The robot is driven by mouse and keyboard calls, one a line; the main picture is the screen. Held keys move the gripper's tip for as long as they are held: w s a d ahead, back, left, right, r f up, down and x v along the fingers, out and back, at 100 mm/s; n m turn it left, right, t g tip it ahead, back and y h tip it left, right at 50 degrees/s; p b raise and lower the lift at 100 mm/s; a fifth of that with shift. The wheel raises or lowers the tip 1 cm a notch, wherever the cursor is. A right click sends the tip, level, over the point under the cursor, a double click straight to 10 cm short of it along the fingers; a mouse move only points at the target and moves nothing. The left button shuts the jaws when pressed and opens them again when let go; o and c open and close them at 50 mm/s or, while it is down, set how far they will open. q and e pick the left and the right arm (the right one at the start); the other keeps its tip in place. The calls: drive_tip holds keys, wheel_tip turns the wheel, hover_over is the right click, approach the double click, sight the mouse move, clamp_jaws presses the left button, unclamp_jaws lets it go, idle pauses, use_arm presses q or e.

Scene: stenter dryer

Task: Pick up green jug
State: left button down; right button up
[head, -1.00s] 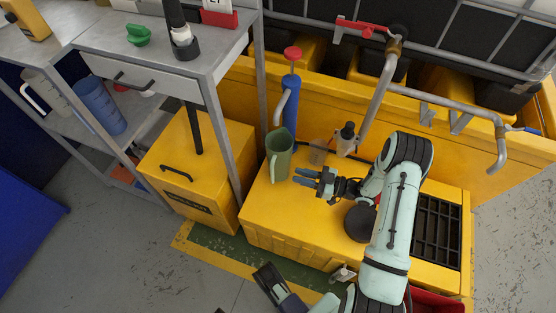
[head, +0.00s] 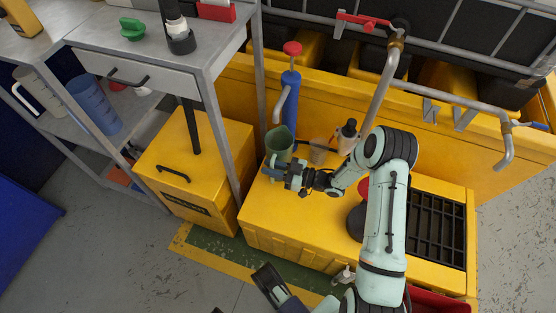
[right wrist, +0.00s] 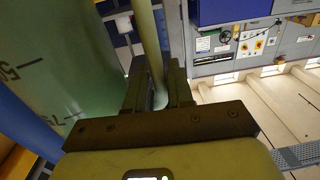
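The green jug (head: 281,142) stands upright at the left back of the yellow cabinet top, with its handle facing the front left. My right gripper (head: 279,172) is at the handle side of the jug. In the right wrist view the jug's graduated wall (right wrist: 60,70) fills the left, and its handle (right wrist: 149,40) passes between the two close-set fingers of my right gripper (right wrist: 160,85), which look shut on it. The gripper covers the lower part of the jug in the head view. A dark part at the bottom, seemingly my left gripper (head: 272,283), shows only partly; its fingers are unclear.
A blue pump cylinder with a red knob (head: 290,100) stands just behind the jug. A grey table leg (head: 222,140) is close on the left.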

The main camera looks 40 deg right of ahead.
clamp_jaws()
idle(1.3)
